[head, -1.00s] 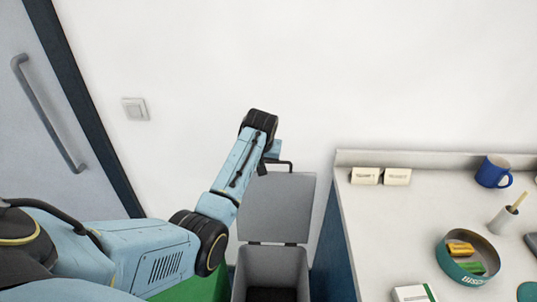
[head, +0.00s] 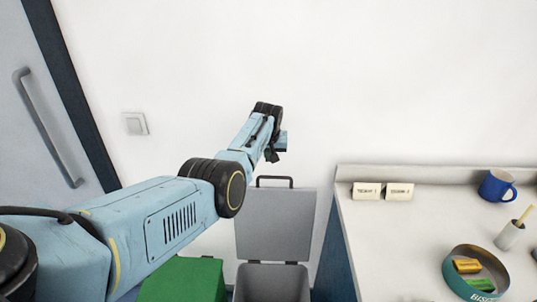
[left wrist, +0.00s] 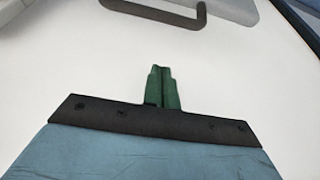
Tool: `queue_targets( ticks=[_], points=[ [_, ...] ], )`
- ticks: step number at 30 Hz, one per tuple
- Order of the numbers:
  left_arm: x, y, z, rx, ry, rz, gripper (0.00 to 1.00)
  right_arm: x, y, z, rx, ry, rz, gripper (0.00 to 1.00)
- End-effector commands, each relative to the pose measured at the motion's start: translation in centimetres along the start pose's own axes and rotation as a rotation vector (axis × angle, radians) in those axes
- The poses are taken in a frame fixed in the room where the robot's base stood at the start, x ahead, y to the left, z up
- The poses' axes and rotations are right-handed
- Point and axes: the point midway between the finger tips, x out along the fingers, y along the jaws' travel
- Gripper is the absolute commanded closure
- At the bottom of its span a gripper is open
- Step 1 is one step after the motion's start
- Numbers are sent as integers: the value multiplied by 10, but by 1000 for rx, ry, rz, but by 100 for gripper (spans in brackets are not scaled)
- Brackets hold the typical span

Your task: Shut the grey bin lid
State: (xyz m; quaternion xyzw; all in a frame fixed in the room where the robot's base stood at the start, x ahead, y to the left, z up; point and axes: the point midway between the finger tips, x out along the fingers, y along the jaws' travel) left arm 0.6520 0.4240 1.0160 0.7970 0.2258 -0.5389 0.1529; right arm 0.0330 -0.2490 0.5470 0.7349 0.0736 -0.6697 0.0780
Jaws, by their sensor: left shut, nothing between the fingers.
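The grey bin (head: 272,283) stands on the floor at the bottom centre of the head view, its opening partly showing. Its grey lid (head: 274,223) is open and stands up behind the bin, with a dark bar handle (head: 274,179) on its top edge. My left gripper (head: 271,157) is just above the handle, apart from it, in front of the white wall. In the left wrist view its green fingers (left wrist: 162,88) are together and empty. The handle (left wrist: 150,25) and part of the lid (left wrist: 236,10) show at the top there. My right gripper is out of view.
A green box-like thing (head: 184,280) stands left of the bin, below my left arm. A counter (head: 400,240) is close on the right, with a blue mug (head: 496,186), a round teal tin (head: 475,275) and two small labels. A door (head: 40,120) is at left.

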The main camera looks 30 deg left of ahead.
Motion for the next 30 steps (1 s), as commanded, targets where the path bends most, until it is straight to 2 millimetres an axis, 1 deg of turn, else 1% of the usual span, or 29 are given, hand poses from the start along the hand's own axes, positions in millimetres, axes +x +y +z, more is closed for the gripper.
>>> queue_targets(
  ticks=[1, 4, 11, 12, 13, 17, 22, 30],
  points=[
    [8, -1, 1, 0, -2, -1, 100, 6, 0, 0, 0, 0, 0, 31],
    [19, 0, 2, -1, -1, 0, 100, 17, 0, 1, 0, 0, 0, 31],
    [38, 0, 2, -1, -1, 0, 100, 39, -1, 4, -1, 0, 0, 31],
    [38, 0, 3, 0, -1, -1, 100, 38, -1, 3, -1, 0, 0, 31],
    [35, 0, 4, 1, -1, -1, 100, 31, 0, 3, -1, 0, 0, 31],
    [30, 0, 8, 1, 1, -1, 100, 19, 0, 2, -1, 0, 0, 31],
    [26, 0, 19, 2, -1, 0, 100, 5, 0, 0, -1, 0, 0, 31],
    [22, 1, 34, 1, -1, 1, 100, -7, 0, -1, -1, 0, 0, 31]
  ],
)
